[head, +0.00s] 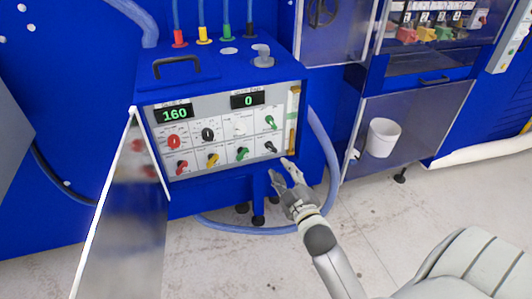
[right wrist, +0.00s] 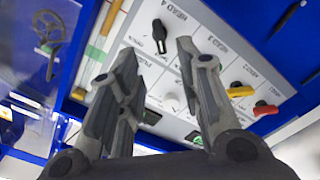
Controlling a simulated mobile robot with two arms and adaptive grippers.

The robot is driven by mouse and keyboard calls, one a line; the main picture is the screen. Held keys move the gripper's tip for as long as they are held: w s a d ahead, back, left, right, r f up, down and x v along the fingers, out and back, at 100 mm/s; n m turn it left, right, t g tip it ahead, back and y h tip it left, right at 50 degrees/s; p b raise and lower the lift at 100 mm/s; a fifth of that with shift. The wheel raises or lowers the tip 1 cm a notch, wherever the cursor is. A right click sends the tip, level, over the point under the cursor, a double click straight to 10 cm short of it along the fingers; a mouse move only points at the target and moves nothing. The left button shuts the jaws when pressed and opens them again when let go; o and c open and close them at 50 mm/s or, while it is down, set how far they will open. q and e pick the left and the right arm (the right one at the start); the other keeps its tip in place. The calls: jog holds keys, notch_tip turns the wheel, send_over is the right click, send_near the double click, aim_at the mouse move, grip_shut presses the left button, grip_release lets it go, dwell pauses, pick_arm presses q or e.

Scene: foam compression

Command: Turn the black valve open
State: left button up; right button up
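The black valve (head: 270,147) sits at the lower right of the grey control panel (head: 222,158) on the blue machine. In the right wrist view the black valve (right wrist: 159,35) shows beside the "HEAD 4" label, beyond and between the fingertips. My right gripper (head: 279,171) is open and empty, just below and in front of the panel's lower right corner. In the right wrist view my right gripper (right wrist: 157,52) has its two fingers spread apart, and no contact with the valve shows. My left gripper is not in view.
Red (head: 181,167), yellow (head: 212,159) and green (head: 242,153) valves line the same row. Another black knob (head: 208,134) is in the row above. Displays read 160 and 0. An open metal door (head: 125,210) stands left of the panel. A blue hose (head: 327,150) curves at right.

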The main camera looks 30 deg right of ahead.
aim_at(272, 150)
jog(key=p+x, duration=0.1)
jog(key=x, duration=0.9)
jog(key=shift+f, duration=0.1)
jog(key=shift+c, duration=0.3)
grip_shut()
